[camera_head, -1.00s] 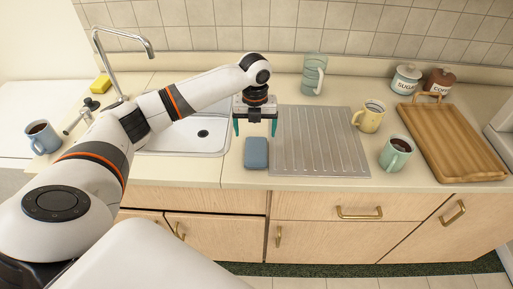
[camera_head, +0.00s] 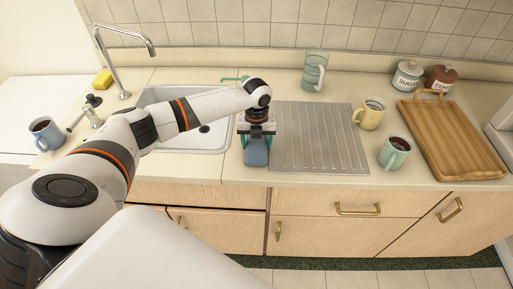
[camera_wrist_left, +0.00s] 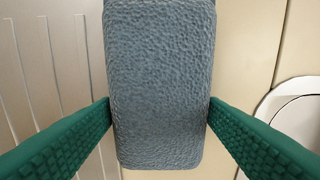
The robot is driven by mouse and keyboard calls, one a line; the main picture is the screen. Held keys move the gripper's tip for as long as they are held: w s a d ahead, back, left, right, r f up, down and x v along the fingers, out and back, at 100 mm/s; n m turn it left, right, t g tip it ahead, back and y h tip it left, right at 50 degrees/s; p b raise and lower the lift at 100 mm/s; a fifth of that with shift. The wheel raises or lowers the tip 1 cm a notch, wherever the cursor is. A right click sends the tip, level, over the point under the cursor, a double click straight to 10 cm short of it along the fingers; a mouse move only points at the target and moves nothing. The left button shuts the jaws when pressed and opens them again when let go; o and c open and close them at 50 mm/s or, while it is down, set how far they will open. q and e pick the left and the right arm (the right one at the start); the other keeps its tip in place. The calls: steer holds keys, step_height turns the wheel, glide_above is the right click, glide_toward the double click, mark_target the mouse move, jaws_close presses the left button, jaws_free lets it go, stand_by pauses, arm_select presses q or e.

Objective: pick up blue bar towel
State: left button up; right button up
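The blue bar towel (camera_head: 256,156) is a small folded blue-grey block on the counter, between the sink and the ribbed drainboard. In the left wrist view the towel (camera_wrist_left: 160,85) fills the middle, its textured top facing the camera. My left gripper (camera_head: 256,143) is over it from above, one green finger on each side. In the left wrist view both fingertips of the gripper (camera_wrist_left: 160,106) meet the towel's side edges, so it looks shut on the towel. The towel appears still at counter level. My right gripper is not in view.
The metal drainboard (camera_head: 318,140) lies just right of the towel, the sink (camera_head: 160,140) to the left. A yellow mug (camera_head: 369,115), a green mug (camera_head: 394,153), stacked cups (camera_head: 313,72) and a wooden tray (camera_head: 452,143) stand further right. The counter's front edge is close by.

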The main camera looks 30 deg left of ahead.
mark_target(257, 143)
arm_select(q)
steer(key=c, duration=0.5)
steer(key=shift+r, duration=0.1)
step_height(257, 143, up, 10)
steer(key=shift+f+b, duration=0.1)
steer(key=shift+b, duration=0.95)
steer(key=o, duration=0.5)
steer(key=shift+c, duration=0.2)
steer(key=c, duration=0.4)
steer(key=shift+o, duration=0.2)
steer(key=shift+w+d, duration=0.1)
